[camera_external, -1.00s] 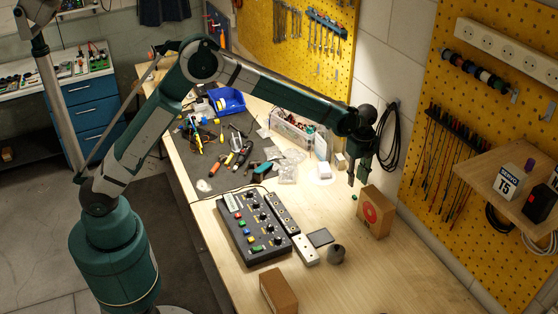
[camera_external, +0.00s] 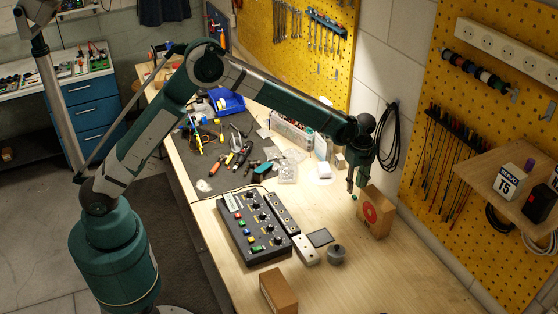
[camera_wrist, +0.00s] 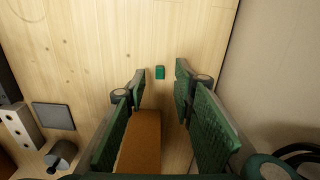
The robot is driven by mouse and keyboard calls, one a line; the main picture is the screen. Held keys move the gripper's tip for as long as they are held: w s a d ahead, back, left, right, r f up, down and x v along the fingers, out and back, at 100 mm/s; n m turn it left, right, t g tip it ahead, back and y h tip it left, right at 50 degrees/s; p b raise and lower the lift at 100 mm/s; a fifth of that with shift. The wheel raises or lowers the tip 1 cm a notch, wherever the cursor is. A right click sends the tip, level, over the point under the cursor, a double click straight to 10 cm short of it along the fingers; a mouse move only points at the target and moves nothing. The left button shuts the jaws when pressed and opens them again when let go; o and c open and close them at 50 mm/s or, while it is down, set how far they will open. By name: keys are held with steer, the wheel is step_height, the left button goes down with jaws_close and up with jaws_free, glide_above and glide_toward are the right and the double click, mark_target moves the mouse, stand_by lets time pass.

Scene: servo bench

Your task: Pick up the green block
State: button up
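The green block (camera_wrist: 160,72) is a small cube on the wooden table. In the wrist view it lies a little ahead of my fingertips, roughly midway between them. In the external view the block (camera_external: 355,197) shows as a small green spot just under my gripper (camera_external: 356,186), which hangs downward close above the table. In the wrist view my gripper (camera_wrist: 160,82) is open, its two green-padded fingers apart with no object held. Whether a fingertip touches the block cannot be told.
A brown box with a red mark (camera_external: 375,212) stands right beside my gripper; its brown top (camera_wrist: 141,140) shows between the fingers in the wrist view. A control panel (camera_external: 254,226), a grey pad (camera_external: 320,238) and a grey knob-like part (camera_external: 337,254) lie to the left.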

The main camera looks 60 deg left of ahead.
mark_target(354, 195)
steer(key=shift+d+f, duration=0.1)
steer(key=shift+f, duration=1.9)
steer(key=shift+c, duration=0.7)
steer(key=c, duration=0.6)
